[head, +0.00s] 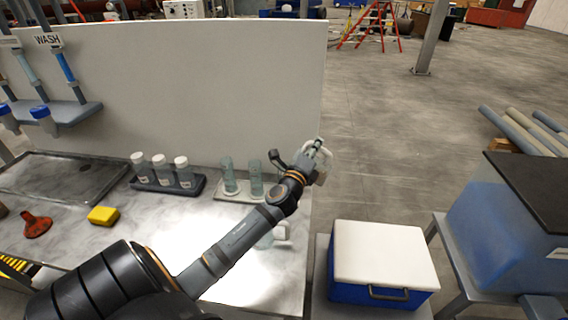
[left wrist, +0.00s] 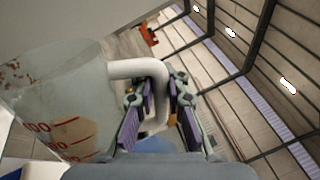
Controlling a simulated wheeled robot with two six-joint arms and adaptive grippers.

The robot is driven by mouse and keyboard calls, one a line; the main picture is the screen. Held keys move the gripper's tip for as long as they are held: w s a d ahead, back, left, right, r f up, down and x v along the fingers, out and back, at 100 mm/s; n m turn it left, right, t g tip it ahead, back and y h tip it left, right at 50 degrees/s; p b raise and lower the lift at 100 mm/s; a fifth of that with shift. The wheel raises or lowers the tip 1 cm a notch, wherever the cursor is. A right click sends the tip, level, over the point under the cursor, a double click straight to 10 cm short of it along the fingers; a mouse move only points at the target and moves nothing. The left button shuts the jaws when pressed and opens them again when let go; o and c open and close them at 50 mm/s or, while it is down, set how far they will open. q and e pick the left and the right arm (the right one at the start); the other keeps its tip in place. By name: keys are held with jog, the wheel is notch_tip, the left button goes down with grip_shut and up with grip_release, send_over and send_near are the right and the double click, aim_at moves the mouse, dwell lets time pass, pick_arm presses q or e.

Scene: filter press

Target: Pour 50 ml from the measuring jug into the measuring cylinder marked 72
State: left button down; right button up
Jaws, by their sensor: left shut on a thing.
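My left gripper (head: 318,150) reaches over the bench's right end. In the left wrist view, my left gripper (left wrist: 158,105) is shut on the white handle (left wrist: 138,69) of a translucent measuring jug (left wrist: 65,95) with red scale marks. The head view shows only a whitish part of this jug (head: 321,168) at the gripper; the arm hides the rest. Its liquid level cannot be told. Clear measuring cylinders (head: 229,176) and (head: 256,179) stand upright on a pale tray (head: 232,195), left of the gripper. Their numbers are not readable. My right gripper is not in view.
A clear vessel with a white handle (head: 281,232) stands on the bench, partly behind my arm. White-capped bottles (head: 161,169) stand in a dark rack. A yellow block (head: 103,215) lies further left. A white panel (head: 200,90) backs the bench; a blue-white cooler (head: 383,260) is right.

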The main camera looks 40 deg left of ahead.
pick_arm(q)
jog(key=shift+w+d+f+m, duration=0.15)
jog(key=shift+d+f+m, duration=0.1)
jog(key=shift+d+m, duration=0.2)
jog(key=shift+w+d+f+m, duration=0.1)
jog(key=shift+d+f+m, duration=0.3)
jog(key=shift+m, duration=0.25)
jog(key=shift+a, duration=0.1)
jog(key=shift+f, duration=0.1)
dwell(0.8)
